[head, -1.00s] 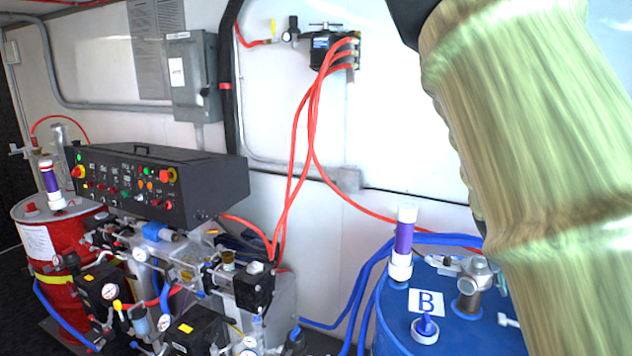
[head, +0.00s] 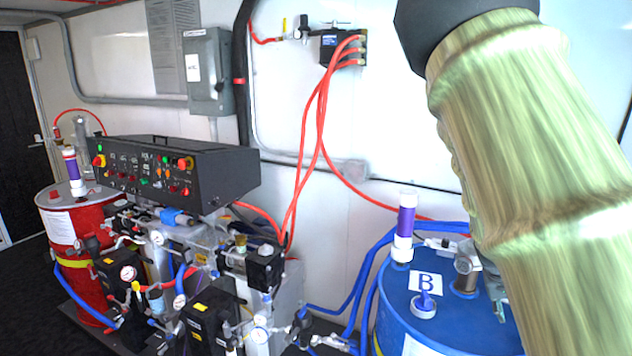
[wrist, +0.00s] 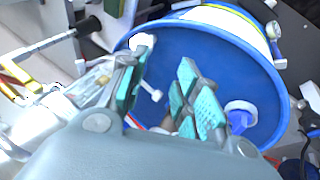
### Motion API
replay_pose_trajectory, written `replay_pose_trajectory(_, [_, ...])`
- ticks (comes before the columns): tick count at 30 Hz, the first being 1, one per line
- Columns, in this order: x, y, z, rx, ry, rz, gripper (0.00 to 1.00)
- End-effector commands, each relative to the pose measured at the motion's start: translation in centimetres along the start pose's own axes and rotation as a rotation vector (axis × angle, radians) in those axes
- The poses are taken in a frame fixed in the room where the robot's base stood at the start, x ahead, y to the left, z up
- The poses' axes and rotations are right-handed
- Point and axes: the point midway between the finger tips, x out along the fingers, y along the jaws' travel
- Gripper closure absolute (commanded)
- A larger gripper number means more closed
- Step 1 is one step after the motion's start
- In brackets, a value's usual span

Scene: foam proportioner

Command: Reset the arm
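My arm, in a pale green sleeve, fills the right side of the head view and hides part of the blue drum (head: 450,325) marked B. A blue-and-white cap (wrist: 240,115) on the lid lies right of the fingers.
The proportioner's black control panel (head: 170,170) stands left of centre, with gauges and hoses below. A red drum (head: 68,225) is at far left. Red hoses (head: 318,130) hang from a wall box (head: 342,48). A purple-and-white cylinder (head: 405,228) stands on the blue drum. Dark floor shows at lower left.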

Motion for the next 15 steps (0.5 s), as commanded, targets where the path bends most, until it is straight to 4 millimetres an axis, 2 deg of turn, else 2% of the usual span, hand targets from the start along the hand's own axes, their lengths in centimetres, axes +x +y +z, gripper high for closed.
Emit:
replay_pose_trajectory(5, [3.7,-2.9,3.0,-0.043,-0.018,-0.026,0.68])
replay_pose_trajectory(8, [6.4,-5.2,5.4,-0.076,-0.033,-0.047,0.68])
replay_pose_trajectory(11, [9.7,-7.9,8.9,-0.116,-0.052,-0.076,0.68])
replay_pose_trajectory(15, [14.1,-11.7,14.6,-0.172,-0.078,-0.126,0.68])
